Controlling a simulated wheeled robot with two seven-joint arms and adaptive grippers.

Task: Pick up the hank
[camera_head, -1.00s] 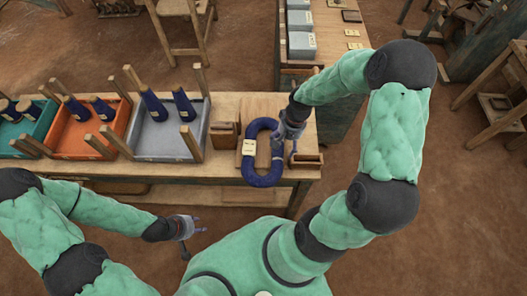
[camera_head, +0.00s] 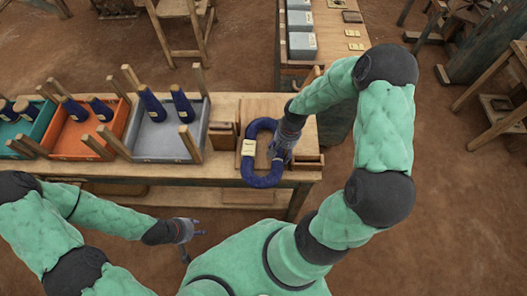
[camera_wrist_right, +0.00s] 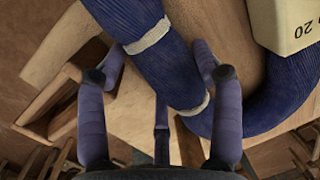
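The hank (camera_head: 248,170) is a dark blue oval loop of yarn with pale ties and a cream label (camera_head: 249,148). It lies on a wooden board at the right end of the bench. My right gripper (camera_head: 279,158) is over the right side of the hank. In the right wrist view the hank (camera_wrist_right: 165,70) runs between the spread fingers of the right gripper (camera_wrist_right: 165,75), and the label (camera_wrist_right: 295,20) is at top right. The fingers look open, and I cannot tell whether they touch the yarn. My left gripper (camera_head: 189,238) hangs in front of the bench, away from the hank; its finger opening is too small to judge.
On the bench (camera_head: 180,174), a grey tray (camera_head: 158,140), an orange tray (camera_head: 75,140) and a teal tray (camera_head: 30,130) hold blue cones and have wooden posts. Small wooden boxes (camera_head: 222,135) stand left of the hank. Another table with grey boxes (camera_head: 300,45) is behind.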

